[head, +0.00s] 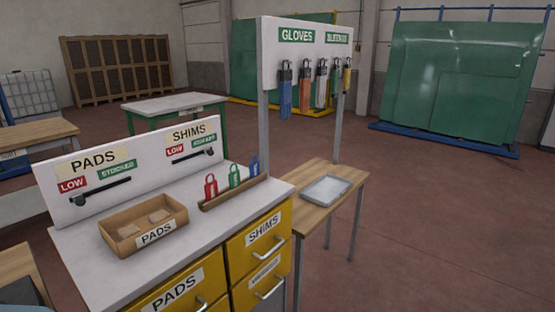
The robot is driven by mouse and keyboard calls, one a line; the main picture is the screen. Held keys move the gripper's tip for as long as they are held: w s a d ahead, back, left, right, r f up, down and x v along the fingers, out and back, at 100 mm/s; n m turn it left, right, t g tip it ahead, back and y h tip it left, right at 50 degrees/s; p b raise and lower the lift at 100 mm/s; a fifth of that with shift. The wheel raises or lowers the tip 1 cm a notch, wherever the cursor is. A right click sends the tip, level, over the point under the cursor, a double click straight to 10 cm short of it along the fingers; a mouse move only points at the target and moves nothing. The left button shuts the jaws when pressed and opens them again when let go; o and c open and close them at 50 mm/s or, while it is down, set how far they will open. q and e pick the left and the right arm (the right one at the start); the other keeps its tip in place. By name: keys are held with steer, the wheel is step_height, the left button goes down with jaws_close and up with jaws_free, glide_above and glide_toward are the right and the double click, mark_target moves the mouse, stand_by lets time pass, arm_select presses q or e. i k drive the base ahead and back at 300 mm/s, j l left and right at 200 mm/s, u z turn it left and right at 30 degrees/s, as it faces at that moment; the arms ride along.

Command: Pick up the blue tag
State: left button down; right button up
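A small blue tag (253,165) stands upright at the far right end of a low wooden rack (236,194) on the white-topped cabinet. A green tag (234,176) and a red tag (210,187) stand to its left in the same rack, with gaps between them. The lower edge of the blue tag is hidden by the rack's front lip. A larger blue item (285,92) hangs from the gloves board behind. Neither of my grippers is in view.
A wooden pads box (119,243) sits left of the rack on the cabinet (195,250), before an upright pads and shims board (134,172). Several items hang on the gloves board (270,58). A wooden table with a grey tray (326,190) stands right. Floor at right is clear.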

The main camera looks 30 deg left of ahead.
mark_target(254, 168)
steer(key=i+l+u, duration=0.1)
steer(key=i+u, duration=0.3)
steer(key=i+l+u, duration=0.3)
steer(key=i+u, duration=0.15)
steer(key=i, duration=0.15)
steer(key=i+l+u, duration=0.15)
steer(key=u, duration=0.2)
steer(key=i+l+u, duration=0.15)
steer(key=u, duration=0.2)
steer(key=i+l+u, duration=0.15)
steer(key=u, duration=0.2)
steer(key=i+l+u, duration=0.15)
steer(key=l+u, duration=0.25)
steer(key=l, duration=0.2)
steer(key=i+l+u, duration=0.1)
steer(key=l+u, duration=0.3)
steer(key=l, duration=0.2)
steer(key=k, duration=0.5)
